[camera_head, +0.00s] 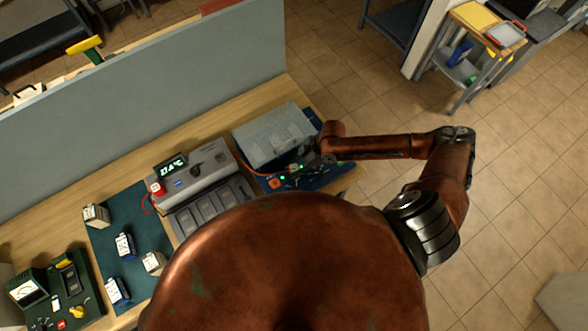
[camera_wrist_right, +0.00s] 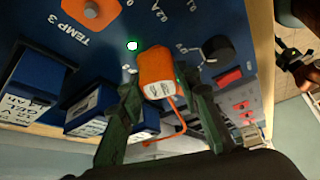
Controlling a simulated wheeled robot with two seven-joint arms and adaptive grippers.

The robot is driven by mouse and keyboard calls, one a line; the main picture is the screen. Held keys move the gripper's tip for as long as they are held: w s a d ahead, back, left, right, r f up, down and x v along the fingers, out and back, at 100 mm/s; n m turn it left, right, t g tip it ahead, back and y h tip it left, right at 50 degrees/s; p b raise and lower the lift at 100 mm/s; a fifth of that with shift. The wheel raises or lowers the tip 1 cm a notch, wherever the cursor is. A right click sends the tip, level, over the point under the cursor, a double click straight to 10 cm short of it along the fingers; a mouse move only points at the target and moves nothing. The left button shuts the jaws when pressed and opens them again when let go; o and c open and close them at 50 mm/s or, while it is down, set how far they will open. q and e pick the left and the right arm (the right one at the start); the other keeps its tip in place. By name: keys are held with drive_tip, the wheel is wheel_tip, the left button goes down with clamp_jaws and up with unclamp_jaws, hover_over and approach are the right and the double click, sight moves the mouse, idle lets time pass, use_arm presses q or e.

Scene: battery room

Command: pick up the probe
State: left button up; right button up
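An orange block with a white label (camera_wrist_right: 158,75), which I take to be the probe, shows in the wrist view against a blue panel, with a thin orange cable curling from it. My right gripper (camera_wrist_right: 166,90) has its two dark green fingers on either side of the block's lower part. A gap shows between the block and the right-hand finger, so the gripper looks open. In the head view my right gripper (camera_head: 302,163) is over the blue panel, and the probe cannot be made out there. My left gripper is not in view.
The blue panel (camera_wrist_right: 112,38) carries an orange "TEMP 3" piece (camera_wrist_right: 90,10), a black knob (camera_wrist_right: 216,55) and a lit green lamp. A grey box (camera_head: 272,135) stands close behind the gripper. A charger (camera_head: 195,175) and batteries on a dark mat (camera_head: 130,200) lie left.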

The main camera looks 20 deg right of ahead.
clamp_jaws()
drive_tip(key=shift+r, duration=0.15)
